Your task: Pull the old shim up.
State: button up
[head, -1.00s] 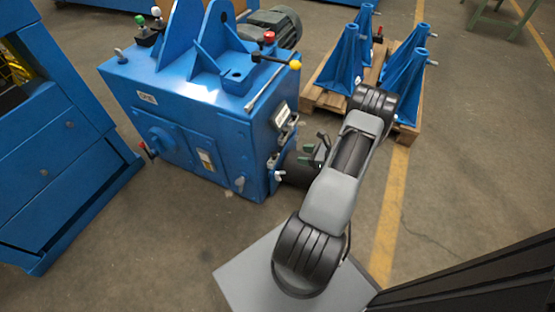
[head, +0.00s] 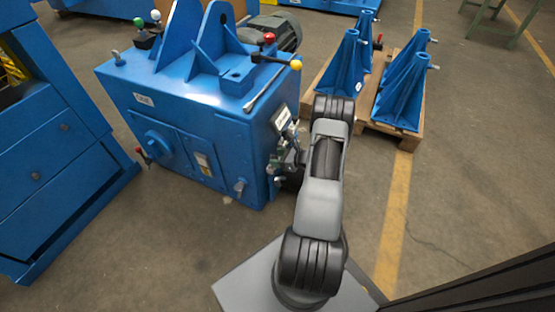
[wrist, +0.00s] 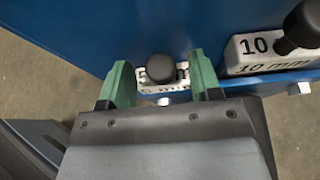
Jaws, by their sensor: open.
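In the wrist view, a small white block marked "5", with part of its lettering hidden, has a round black knob (wrist: 162,67) and sits against the blue machine's side. My gripper (wrist: 157,80) is open, its two green fingers on either side of this knob, with visible gaps. A second white block (wrist: 262,55), marked "10 mm" and with a black knob (wrist: 302,24), sits to the right. I cannot tell from the markings which one is the old shim. In the head view, my gripper is at the machine's right side, too small to make out clearly.
The blue machine (head: 190,110) stands on the floor, with levers and upright plates on top. Blue brackets (head: 402,92) stand on a wooden pallet at the back right. A blue cabinet (head: 55,150) is at the left. Bolt heads (wrist: 299,88) show below the blocks.

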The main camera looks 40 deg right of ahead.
jog(key=shift+w, duration=0.1)
grip_shut()
dwell(0.6)
